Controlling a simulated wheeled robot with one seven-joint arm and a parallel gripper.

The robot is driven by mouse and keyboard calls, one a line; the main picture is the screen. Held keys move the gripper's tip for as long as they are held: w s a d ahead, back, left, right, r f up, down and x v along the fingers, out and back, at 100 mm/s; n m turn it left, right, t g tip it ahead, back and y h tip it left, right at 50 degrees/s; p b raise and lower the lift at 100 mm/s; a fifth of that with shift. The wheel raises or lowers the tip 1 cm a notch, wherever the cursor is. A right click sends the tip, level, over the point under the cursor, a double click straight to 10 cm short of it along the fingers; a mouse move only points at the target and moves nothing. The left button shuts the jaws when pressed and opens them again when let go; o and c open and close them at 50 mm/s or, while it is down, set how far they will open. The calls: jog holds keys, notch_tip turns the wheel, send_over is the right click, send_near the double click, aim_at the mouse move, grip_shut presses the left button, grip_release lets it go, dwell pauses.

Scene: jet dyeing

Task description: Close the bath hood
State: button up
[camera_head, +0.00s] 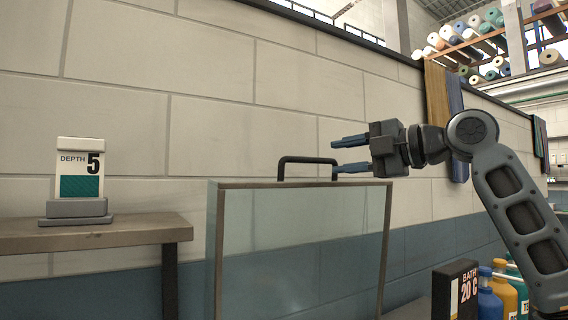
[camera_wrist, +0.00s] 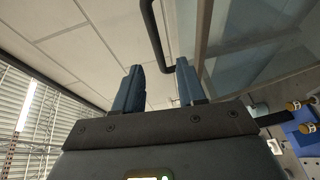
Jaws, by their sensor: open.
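The bath hood (camera_head: 300,240) is a clear panel in a brown-grey frame, standing upright in the head view. A black bar handle (camera_head: 305,159) rises from its top edge. My gripper (camera_head: 335,157) is open and empty at the right end of the handle, its fingers pointing left. The lower finger overlaps the handle's right post in the picture. In the wrist view the handle (camera_wrist: 153,30) shows between and beyond the two fingertips (camera_wrist: 162,80), with the clear panel (camera_wrist: 240,35) to the right. I cannot tell whether a finger touches the handle.
A shelf (camera_head: 130,233) at left carries a "DEPTH 5" card stand (camera_head: 80,180). A "BATH 20 C" sign (camera_head: 455,290) and coloured bottles (camera_head: 505,290) stand at lower right. The block wall (camera_head: 200,90) is behind the hood. Space above the handle is clear.

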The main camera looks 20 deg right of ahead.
aim_at(310, 160)
jog(key=p+x, duration=0.2)
jog(key=x, duration=0.6)
jog(key=shift+w+a+r, duration=0.1)
jog(key=shift+w+a, duration=0.2)
grip_shut()
dwell(0.4)
